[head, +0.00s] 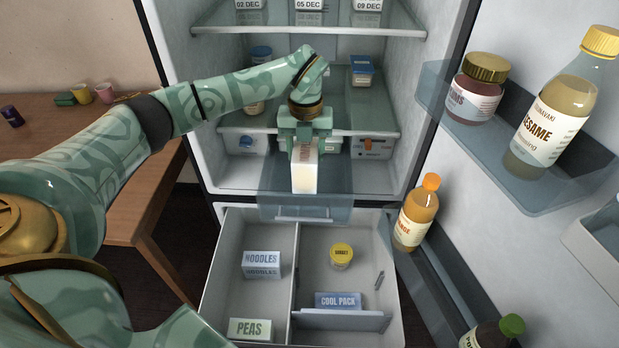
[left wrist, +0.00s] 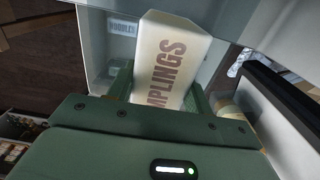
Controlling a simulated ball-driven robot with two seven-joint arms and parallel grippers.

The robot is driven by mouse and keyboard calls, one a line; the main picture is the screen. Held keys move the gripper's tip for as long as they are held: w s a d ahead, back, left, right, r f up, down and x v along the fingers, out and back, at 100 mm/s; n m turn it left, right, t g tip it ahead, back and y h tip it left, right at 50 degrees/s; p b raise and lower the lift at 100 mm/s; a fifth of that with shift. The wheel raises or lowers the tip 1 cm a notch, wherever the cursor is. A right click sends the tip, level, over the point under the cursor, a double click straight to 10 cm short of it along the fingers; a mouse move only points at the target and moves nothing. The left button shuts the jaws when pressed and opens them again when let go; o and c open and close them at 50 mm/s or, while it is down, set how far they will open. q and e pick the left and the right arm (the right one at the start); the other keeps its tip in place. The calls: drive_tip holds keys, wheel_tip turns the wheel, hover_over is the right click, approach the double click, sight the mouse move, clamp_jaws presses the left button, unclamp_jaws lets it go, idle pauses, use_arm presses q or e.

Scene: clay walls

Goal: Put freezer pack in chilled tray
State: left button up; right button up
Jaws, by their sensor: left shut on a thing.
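My left gripper (head: 305,150) is shut on a cream dumplings pack (head: 304,179) in the lower part of the fridge. In the left wrist view the pack (left wrist: 173,65) sits between my fingers, its brown "MPLINGS" lettering showing. In the head view the pack hangs in front of or over a translucent bluish tray (head: 342,190) that juts out of the fridge. I cannot tell whether the pack touches it. My gripper hides part of the tray. My right gripper does not show.
The freezer drawer (head: 249,225) is open below, holding a noodles box (head: 262,264), peas box (head: 250,329), yellow-lidded tub (head: 341,256) and cool pack (head: 338,300). The open door at right carries bottles, including an orange one (head: 415,212). A wooden table (head: 95,170) stands left.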

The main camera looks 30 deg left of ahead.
use_arm(q)
wheel_tip(320, 180, down, 4)
drive_tip(key=shift+w+f+b, duration=0.15)
drive_tip(key=shift+f+b, duration=0.1)
drive_tip(key=shift+b, duration=0.2)
drive_tip(key=shift+f, duration=0.5)
wheel_tip(320, 180, down, 4)
drive_tip(key=shift+r+b, duration=0.2)
drive_tip(key=shift+b, duration=0.55)
drive_tip(key=shift+r, duration=0.1)
drive_tip(key=o, duration=1.2)
